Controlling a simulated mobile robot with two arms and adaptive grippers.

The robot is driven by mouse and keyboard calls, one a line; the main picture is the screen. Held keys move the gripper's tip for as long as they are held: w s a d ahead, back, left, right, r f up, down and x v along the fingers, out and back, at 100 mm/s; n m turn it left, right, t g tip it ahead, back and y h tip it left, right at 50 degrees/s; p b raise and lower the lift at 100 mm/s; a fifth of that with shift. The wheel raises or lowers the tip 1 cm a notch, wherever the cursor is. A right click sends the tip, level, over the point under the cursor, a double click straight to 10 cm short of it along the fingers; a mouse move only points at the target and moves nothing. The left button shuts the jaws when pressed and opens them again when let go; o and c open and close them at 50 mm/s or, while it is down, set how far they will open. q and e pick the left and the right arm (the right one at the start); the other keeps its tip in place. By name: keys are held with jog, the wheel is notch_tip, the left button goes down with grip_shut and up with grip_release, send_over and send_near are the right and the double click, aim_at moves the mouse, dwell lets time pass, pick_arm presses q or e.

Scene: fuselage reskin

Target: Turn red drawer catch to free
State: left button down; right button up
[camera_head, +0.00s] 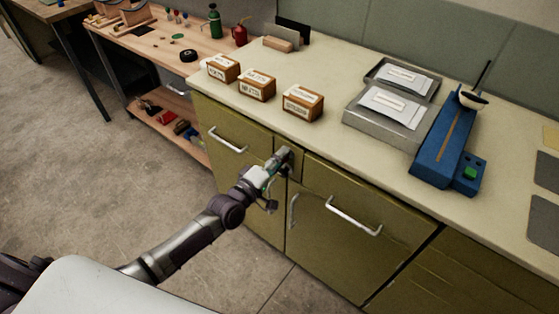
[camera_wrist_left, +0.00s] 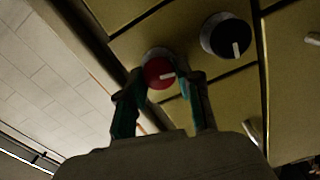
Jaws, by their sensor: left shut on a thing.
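The red drawer catch (camera_wrist_left: 159,73) is a round red knob with a white pointer line, on the olive cabinet front in the left wrist view. My left gripper (camera_wrist_left: 160,85) has its two fingers on either side of the knob and is shut on it. In the head view my left gripper (camera_head: 278,163) is at the narrow panel between the drawers, just under the counter edge, and hides the red catch there. A black knob (camera_wrist_left: 226,36) with a white pointer line sits beside the red one. My right gripper is not in view.
Drawer handles stand out on both sides, one at left (camera_head: 228,140) and one at right (camera_head: 354,216). The countertop (camera_head: 325,130) above holds small labelled boxes (camera_head: 257,85), a metal tray (camera_head: 375,119) and a blue sealer-like device (camera_head: 447,140). The floor at left is clear.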

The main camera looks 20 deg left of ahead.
pick_arm(q)
jog(key=shift+f+n+b, duration=0.1)
jog(key=shift+n+b, duration=0.25)
jog(key=shift+n, duration=0.75)
jog(key=c, duration=0.8)
grip_release()
jog(key=v, duration=1.2)
